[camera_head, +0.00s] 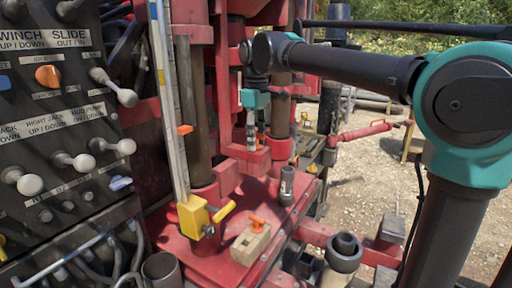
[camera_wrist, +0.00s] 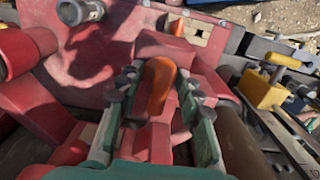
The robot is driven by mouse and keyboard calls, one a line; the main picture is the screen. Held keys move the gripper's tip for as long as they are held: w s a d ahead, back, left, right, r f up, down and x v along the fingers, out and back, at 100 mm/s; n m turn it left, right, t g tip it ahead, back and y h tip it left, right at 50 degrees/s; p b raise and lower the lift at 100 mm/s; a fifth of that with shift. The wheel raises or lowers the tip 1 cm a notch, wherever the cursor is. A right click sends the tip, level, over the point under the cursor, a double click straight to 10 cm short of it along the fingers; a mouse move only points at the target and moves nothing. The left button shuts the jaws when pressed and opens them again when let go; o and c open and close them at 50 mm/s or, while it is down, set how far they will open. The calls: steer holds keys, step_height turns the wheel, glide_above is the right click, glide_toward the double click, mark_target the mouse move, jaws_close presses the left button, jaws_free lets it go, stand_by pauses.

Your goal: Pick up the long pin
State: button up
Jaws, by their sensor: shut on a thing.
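The long pin's orange handle (camera_wrist: 157,84) shows between my gripper's two teal fingers (camera_wrist: 160,88) in the wrist view. My gripper is shut on it. In the head view my gripper (camera_head: 254,134) points down at a red bracket on the machine, and a bit of the orange handle (camera_head: 251,141) shows at its fingertips. The pin's shaft is hidden, so I cannot tell whether it sits in the bracket.
A wooden block (camera_head: 247,246) with an orange-handled piece (camera_head: 257,222) lies on the red deck (camera_head: 180,244). A yellow clamp (camera_head: 194,217) and metal rod stand left of it. A control panel (camera_head: 50,130) fills the left side. Gravel lies at right.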

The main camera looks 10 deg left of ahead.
steer(key=shift+c, duration=0.5)
steer(key=shift+r, duration=0.1)
step_height(320, 180, up, 20)
stand_by(0.4)
stand_by(1.1)
